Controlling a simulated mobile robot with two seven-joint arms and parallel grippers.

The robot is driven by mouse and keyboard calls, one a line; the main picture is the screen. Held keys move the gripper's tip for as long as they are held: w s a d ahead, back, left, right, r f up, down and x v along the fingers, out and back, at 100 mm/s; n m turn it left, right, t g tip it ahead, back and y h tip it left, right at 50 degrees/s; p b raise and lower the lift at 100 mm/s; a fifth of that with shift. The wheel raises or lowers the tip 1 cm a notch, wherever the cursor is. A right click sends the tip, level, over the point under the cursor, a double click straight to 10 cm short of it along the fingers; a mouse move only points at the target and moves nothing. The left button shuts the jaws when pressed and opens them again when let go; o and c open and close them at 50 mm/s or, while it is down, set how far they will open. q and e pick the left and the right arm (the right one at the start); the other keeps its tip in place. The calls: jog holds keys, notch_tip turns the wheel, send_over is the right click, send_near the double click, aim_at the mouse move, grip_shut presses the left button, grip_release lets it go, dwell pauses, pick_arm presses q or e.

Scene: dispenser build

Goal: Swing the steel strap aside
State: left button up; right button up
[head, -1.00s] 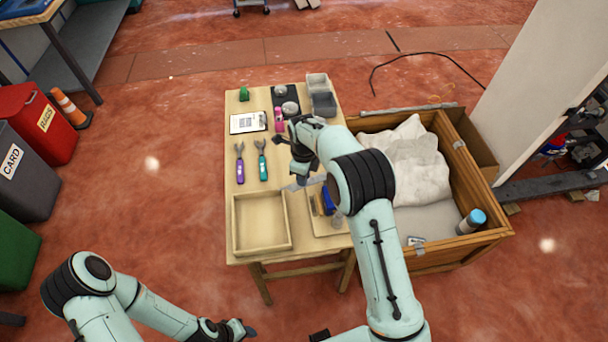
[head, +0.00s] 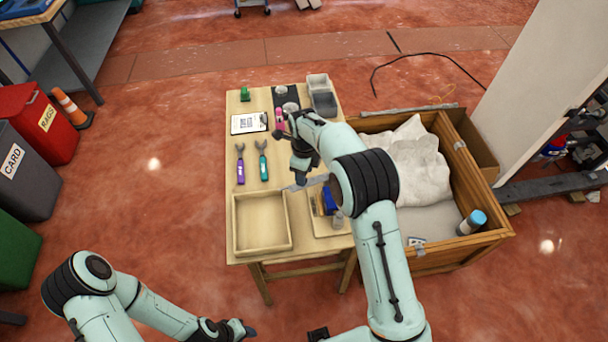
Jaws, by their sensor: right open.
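The steel strap (head: 294,187) is a thin grey strip on the table, by the top edge of a small wooden tray (head: 316,231). My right arm hides part of it. My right gripper (head: 302,180) is open and points down at the strap, close above or beside it; I cannot tell whether they touch. In the tray are a blue item (head: 328,201) and a small grey piece (head: 338,219), partly covered by my arm. My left gripper (head: 243,330) is low in the picture, away from the table, and its jaws are too small to read.
An empty wooden tray (head: 236,222) is at the table's front left. Purple (head: 240,172) and teal (head: 263,167) tools, a clipboard (head: 249,124), a green piece (head: 245,95) and grey bins (head: 323,103) lie behind. A wooden crate (head: 480,235) with white cloth stands to the right.

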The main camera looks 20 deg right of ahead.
notch_tip(320, 180, up, 11)
jog(key=p, duration=0.1)
jog(key=shift+r, duration=0.2)
dwell(0.5)
